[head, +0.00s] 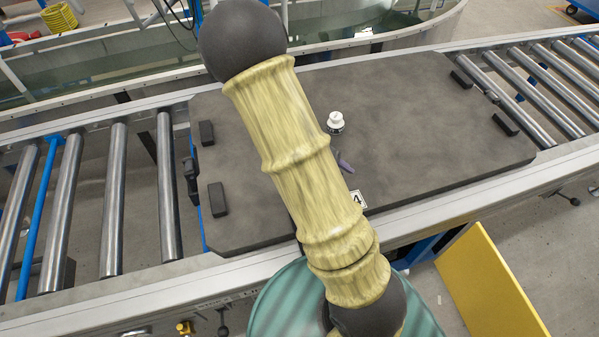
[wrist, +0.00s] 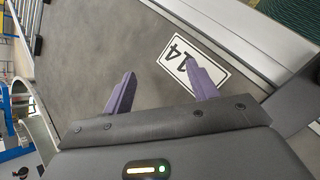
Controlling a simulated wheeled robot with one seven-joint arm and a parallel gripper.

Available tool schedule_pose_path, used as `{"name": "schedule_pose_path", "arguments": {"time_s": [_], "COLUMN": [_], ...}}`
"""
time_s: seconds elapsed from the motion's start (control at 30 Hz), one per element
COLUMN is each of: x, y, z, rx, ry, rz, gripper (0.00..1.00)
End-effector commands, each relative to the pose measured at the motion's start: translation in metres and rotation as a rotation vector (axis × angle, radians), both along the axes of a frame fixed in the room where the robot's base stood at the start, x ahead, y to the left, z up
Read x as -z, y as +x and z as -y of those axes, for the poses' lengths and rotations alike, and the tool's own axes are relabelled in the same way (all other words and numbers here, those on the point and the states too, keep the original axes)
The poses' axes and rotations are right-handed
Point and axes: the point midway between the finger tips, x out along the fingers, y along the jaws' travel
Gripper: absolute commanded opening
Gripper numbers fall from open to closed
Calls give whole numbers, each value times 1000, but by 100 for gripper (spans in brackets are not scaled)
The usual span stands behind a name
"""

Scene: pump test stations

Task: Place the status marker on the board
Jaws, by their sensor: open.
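A large dark grey board (head: 420,100) lies across the roller conveyor; its surface also fills much of the wrist view (wrist: 95,45). A white card with black digits (head: 357,198) lies flat at its near edge. In the wrist view the card (wrist: 212,66) shows behind my right finger. A small white round piece with a dark band (head: 335,122) stands on the board; I cannot tell whether it is the status marker. My gripper (wrist: 160,72) is open, with nothing between its purple fingers, over the board beside the card. In the head view my arm hides most of it.
Several dark blocks, one at the left (head: 217,199), stand near the board's ends. Metal rollers (head: 114,200) run on both sides. A yellow panel (head: 490,285) stands at lower right. The board's right half is mostly clear.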

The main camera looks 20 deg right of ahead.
Motion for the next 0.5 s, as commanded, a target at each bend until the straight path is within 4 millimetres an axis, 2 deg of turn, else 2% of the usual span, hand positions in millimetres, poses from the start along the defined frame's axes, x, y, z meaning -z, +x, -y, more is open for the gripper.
{"name": "schedule_pose_path", "arguments": {"time_s": [0.23, 0.5], "x": [-32, -85], "y": [-17, -17], "z": [-54, -103], "rx": [284, 520], "ry": [316, 600], "rz": [238, 525], "gripper": [58, 58]}}
